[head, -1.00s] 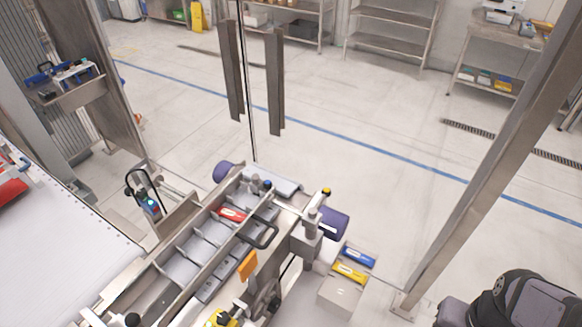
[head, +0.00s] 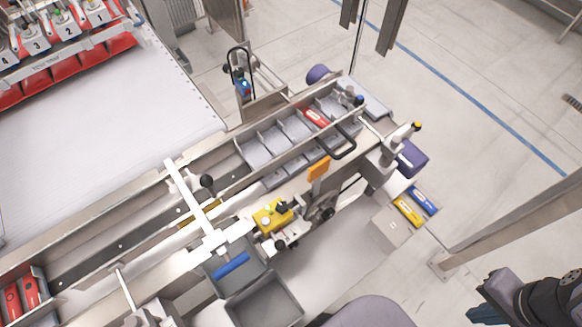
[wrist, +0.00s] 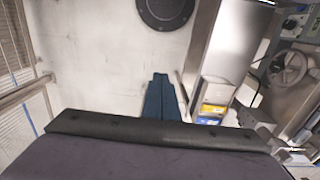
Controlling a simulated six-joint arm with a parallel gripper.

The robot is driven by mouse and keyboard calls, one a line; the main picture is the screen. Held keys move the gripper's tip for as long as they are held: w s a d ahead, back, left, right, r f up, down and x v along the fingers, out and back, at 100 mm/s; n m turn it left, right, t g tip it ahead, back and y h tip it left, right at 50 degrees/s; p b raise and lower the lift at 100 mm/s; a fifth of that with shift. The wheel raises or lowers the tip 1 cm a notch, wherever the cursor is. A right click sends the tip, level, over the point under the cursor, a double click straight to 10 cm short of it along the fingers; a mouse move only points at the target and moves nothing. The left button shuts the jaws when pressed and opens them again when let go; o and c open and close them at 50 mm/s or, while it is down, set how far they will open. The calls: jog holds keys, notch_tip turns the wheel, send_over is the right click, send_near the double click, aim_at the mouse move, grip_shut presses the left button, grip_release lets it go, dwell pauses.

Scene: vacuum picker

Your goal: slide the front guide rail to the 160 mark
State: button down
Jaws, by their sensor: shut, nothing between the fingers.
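A long metal guide rail (head: 236,184) runs along the near side of the compartmented conveyor (head: 262,152) in the head view. I cannot tell surely that it is the front one, and no 160 mark is readable.
A yellow device (head: 272,217) and an orange tag (head: 319,169) stand at the conveyor's near side. A grey bin (head: 262,300) is in front. Blue (head: 423,199) and yellow (head: 408,212) packs lie by a carton. A metal post (head: 510,222) stands between my gripper and the conveyor.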

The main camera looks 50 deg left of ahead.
jog(key=c, duration=2.4)
grip_release()
jog(key=shift+c, duration=0.2)
